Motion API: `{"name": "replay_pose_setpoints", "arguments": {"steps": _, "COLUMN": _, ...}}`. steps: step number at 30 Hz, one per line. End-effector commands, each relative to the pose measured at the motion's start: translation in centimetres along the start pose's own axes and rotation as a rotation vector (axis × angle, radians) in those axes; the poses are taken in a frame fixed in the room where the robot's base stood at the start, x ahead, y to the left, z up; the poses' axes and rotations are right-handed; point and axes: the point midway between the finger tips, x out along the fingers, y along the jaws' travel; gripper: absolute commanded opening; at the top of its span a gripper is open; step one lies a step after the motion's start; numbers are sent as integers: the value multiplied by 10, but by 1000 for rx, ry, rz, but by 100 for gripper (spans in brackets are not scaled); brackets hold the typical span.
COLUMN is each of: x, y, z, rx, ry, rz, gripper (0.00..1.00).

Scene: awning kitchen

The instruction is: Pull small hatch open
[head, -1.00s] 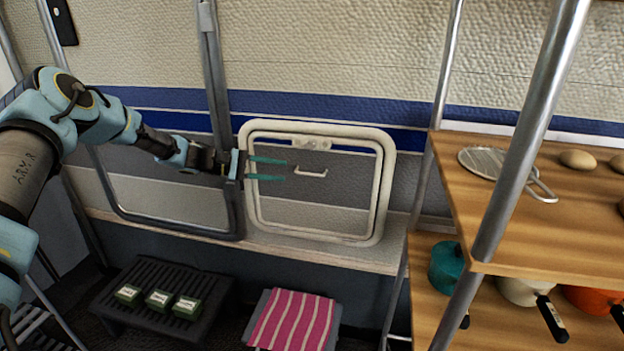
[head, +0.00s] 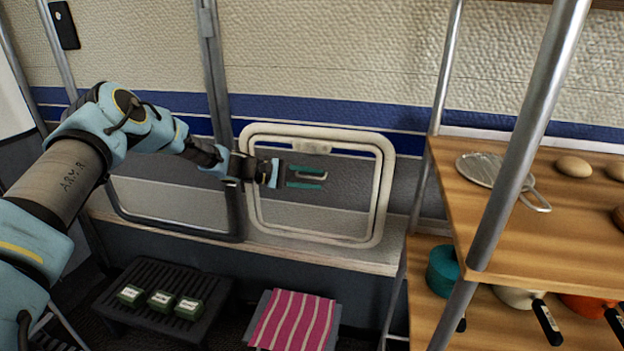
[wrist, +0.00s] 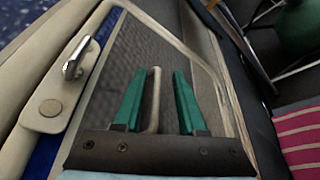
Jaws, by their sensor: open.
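The small hatch (head: 345,213) is a panel in a cream rounded frame on the trailer wall, and it looks closed. Its metal handle (wrist: 153,98) is a thin bar on the panel. My gripper (head: 323,178) has teal fingers and is in front of the hatch at the handle. In the wrist view my gripper (wrist: 157,95) is open, with the handle between the two fingers and a gap on each side. A metal latch (wrist: 76,62) on the frame shows at the left of the wrist view.
A wooden shelf (head: 475,220) with a strainer (head: 482,168) and eggs stands at the right, behind metal poles (head: 520,150). Below are a stool with a pink striped cloth (head: 292,320) and a dark step (head: 215,310) with small green boxes.

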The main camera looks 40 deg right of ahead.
Motion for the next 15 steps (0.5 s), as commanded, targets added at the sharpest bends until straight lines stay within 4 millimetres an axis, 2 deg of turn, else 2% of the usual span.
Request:
{"name": "replay_pose_setpoints", "arguments": {"steps": 2, "x": 0, "y": 0, "z": 0, "rx": 0, "ry": 0, "rz": 0, "gripper": 37}}
{"name": "replay_pose_setpoints", "arguments": {"steps": 12, "x": 0, "y": -1, "z": 0, "rx": 0, "ry": 0, "rz": -2, "gripper": 0}}
{"name": "replay_pose_setpoints", "arguments": {"steps": 15, "x": 0, "y": -2, "z": 0, "rx": -1, "ry": 0, "rz": -3, "gripper": 0}}
